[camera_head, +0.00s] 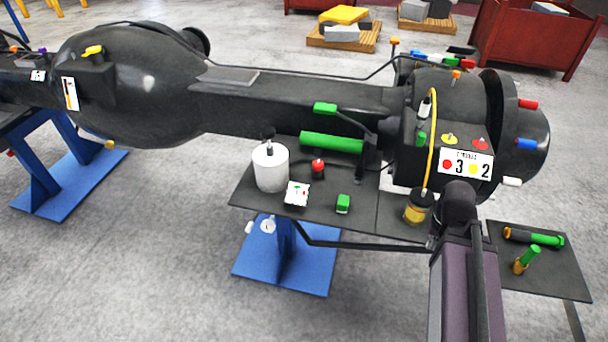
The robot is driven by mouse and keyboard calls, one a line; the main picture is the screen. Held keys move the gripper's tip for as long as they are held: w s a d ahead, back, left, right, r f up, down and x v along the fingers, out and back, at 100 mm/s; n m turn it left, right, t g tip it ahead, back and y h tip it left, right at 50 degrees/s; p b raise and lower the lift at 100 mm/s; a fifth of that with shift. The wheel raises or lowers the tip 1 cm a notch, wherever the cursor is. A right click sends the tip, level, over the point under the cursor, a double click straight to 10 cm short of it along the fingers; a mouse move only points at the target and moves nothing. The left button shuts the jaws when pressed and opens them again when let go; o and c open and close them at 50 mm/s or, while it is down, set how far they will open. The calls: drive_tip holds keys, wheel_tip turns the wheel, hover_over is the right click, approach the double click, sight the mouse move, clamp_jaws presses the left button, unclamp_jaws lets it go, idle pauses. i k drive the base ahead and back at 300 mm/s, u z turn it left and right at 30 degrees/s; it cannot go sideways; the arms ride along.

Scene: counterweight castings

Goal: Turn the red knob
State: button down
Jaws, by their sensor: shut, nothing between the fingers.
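A small red knob (317,166) stands upright on a dark base on the dark shelf (335,217) below the long black casting (300,95). I cannot tell which red piece is meant. My arm rises from the bottom right, in front of the shelf's right end. I cannot make out my gripper's fingers.
A side plate (545,275) holds green-ended pieces. Blue stands (285,265) support the casting. The grey floor is clear at lower left.

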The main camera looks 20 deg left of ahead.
sight(317, 165)
drive_tip(key=z, duration=0.2)
drive_tip(key=k, duration=0.1)
drive_tip(key=u, duration=2.25)
drive_tip(key=k, duration=0.7)
drive_tip(key=z, duration=1.1)
drive_tip(key=i, duration=0.4)
drive_tip(key=u, duration=0.1)
